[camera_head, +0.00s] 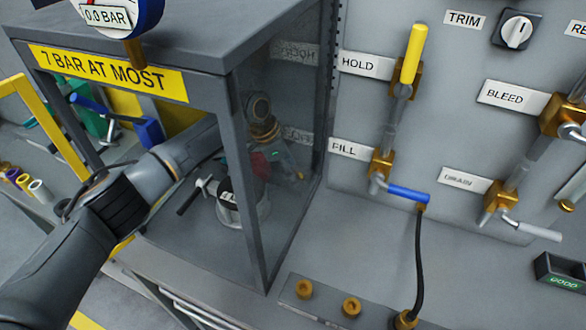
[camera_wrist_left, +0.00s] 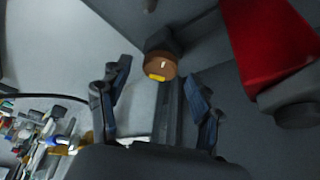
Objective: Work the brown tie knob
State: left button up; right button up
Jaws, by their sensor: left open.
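The brown round knob (camera_wrist_left: 161,66), with a yellow mark on its lower edge, shows in the left wrist view on a dark grey body. My left gripper (camera_wrist_left: 157,80) is open, its two dark fingers on either side of the line to the knob. The knob appears beyond the fingertips, and I see no contact. In the head view my left arm reaches into the grey cabinet (camera_head: 254,190) from its open left side. Its front post and tinted pane partly hide the gripper there. I cannot pick out the knob surely in that view. My right gripper is not in view.
A red part (camera_wrist_left: 265,45) stands close on the right in the wrist view. In the head view a white pot-like part (camera_head: 241,205) with a dark-handled lever sits low in the cabinet. A panel with a yellow handle (camera_head: 414,54) and a blue handle (camera_head: 408,193) stands right.

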pick_arm(q)
jog(key=shift+d+f, duration=0.2)
jog(key=shift+f, duration=0.4)
jog(key=c, duration=1.1)
jog(key=shift+w+f+b, duration=0.1)
jog(key=shift+b, duration=0.25)
jog(key=shift+c, duration=0.2)
jog(key=m+g+b, duration=0.1)
jog(key=m+b, duration=0.2)
jog(key=b, duration=0.1)
jog(key=shift+w+m, duration=0.15)
jog(key=shift+m, duration=0.25)
jog(key=shift+m+g+b, duration=0.4)
jog(key=shift+r, duration=0.2)
